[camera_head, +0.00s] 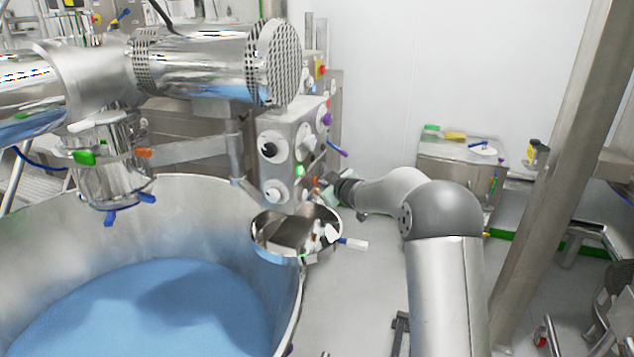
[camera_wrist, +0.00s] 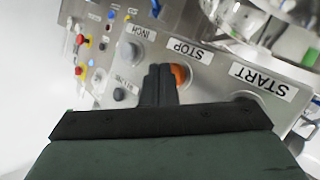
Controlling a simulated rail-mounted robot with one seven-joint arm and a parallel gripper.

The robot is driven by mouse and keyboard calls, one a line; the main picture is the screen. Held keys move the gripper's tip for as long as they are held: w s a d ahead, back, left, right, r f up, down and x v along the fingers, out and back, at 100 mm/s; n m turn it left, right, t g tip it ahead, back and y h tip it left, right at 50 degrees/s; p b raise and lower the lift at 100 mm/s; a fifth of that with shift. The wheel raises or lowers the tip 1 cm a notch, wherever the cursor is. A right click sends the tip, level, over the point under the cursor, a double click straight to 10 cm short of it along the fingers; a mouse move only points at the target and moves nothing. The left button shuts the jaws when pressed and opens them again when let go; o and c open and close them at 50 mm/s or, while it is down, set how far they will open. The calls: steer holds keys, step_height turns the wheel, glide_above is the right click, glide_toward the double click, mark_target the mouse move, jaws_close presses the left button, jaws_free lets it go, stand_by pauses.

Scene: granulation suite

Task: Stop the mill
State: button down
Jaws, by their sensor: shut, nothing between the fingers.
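The mill's control panel shows in the wrist view (camera_wrist: 215,75), upside down, with labels reading STOP (camera_wrist: 189,50), START (camera_wrist: 264,80) and INCH. An orange button (camera_wrist: 180,74) sits by the STOP label. My gripper (camera_wrist: 158,72) is shut and empty, its fingertips just beside the orange button and partly covering it. I cannot tell whether they touch it. In the head view my gripper (camera_head: 330,190) is at the lower right of the steel control box (camera_head: 289,140), below the horizontal motor housing (camera_head: 215,62). The button is not clear there.
A large steel bowl (camera_head: 200,190) holding blue powder fills the lower left. A steel cabinet (camera_head: 455,178) stands at the right, and a slanted post (camera_head: 560,150) beyond. Grey button (camera_wrist: 131,50) sits near INCH.

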steer(key=shift+w+a, duration=0.25)
steer(key=shift+a, duration=0.2)
stand_by(0.7)
steer(key=shift+d, duration=0.1)
steer(key=shift+s+d+p, duration=0.3)
steer(key=shift+s+d, duration=0.1)
steer(key=shift+d, duration=0.3)
steer(key=d, duration=0.1)
steer(key=s+d+p, duration=0.1)
steer(key=d, duration=0.1)
steer(key=s+d, duration=0.1)
steer(key=shift+s+d, duration=0.15)
steer(key=shift+d, duration=0.1)
stand_by(0.6)
